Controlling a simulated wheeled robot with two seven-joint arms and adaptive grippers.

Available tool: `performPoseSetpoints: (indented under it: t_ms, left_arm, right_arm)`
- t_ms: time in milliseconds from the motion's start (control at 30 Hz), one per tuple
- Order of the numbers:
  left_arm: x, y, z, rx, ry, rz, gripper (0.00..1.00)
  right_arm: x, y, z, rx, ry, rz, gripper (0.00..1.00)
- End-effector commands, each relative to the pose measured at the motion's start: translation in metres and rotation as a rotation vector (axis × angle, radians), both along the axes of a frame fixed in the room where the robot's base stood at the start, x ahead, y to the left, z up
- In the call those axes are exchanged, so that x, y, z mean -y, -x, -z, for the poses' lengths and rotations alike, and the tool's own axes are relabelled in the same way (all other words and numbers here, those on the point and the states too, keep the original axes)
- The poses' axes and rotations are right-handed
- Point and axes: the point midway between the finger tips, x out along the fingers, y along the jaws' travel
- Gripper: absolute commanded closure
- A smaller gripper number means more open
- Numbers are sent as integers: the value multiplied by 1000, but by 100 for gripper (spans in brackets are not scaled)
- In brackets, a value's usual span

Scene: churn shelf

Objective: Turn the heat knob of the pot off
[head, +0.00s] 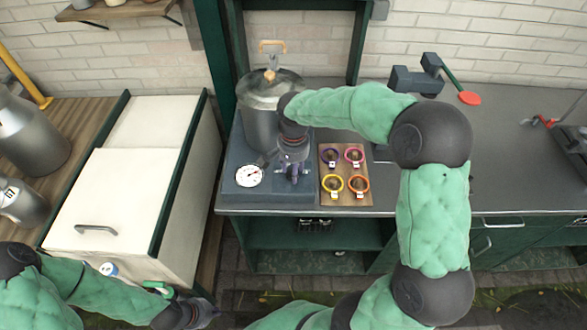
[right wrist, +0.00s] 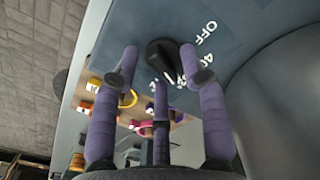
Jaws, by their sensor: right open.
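The steel pot (head: 258,122) with a lid stands on a dark grey heater base (head: 232,186) with a round dial (head: 249,176). In the right wrist view the black heat knob (right wrist: 160,56) sits on the panel beside the white OFF mark (right wrist: 209,32) and some numbers. Its pale pointer line is turned away from OFF, toward lower numbers in the picture. My right gripper (right wrist: 159,62) is open, with purple fingers on either side of the knob; contact cannot be told. In the head view it covers the knob (head: 292,172). My left gripper (head: 203,313) is low at the left, its fingers unclear.
A wooden board (head: 345,193) with several coloured rings stands right of the heater base. A white cabinet (head: 125,190) is at the left, with metal churns (head: 22,130) beyond it. A dark grey clamp-like device (head: 415,78) stands at the back. The counter at right is mostly clear.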

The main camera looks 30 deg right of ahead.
Motion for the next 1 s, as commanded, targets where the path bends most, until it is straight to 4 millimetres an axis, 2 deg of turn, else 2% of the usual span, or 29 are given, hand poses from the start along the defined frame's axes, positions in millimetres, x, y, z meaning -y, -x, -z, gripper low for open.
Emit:
performPoseSetpoints:
  t_ms: [33,67,200,667,1000]
  left_arm:
    - [0,0,0,0,0,0,100]
    - [0,0,0,0,0,0,100]
    - [0,0,0,0,0,0,100]
    - [0,0,-5,0,0,0,100]
    - [0,0,-23,0,0,0,100]
  right_arm:
    - [0,0,0,0,0,0,56]
    - [0,0,0,0,0,0,62]
    - [0,0,0,0,0,0,100]
    - [0,0,-1,-1,0,-58,100]
    - [1,0,-2,-3,0,-309,100]
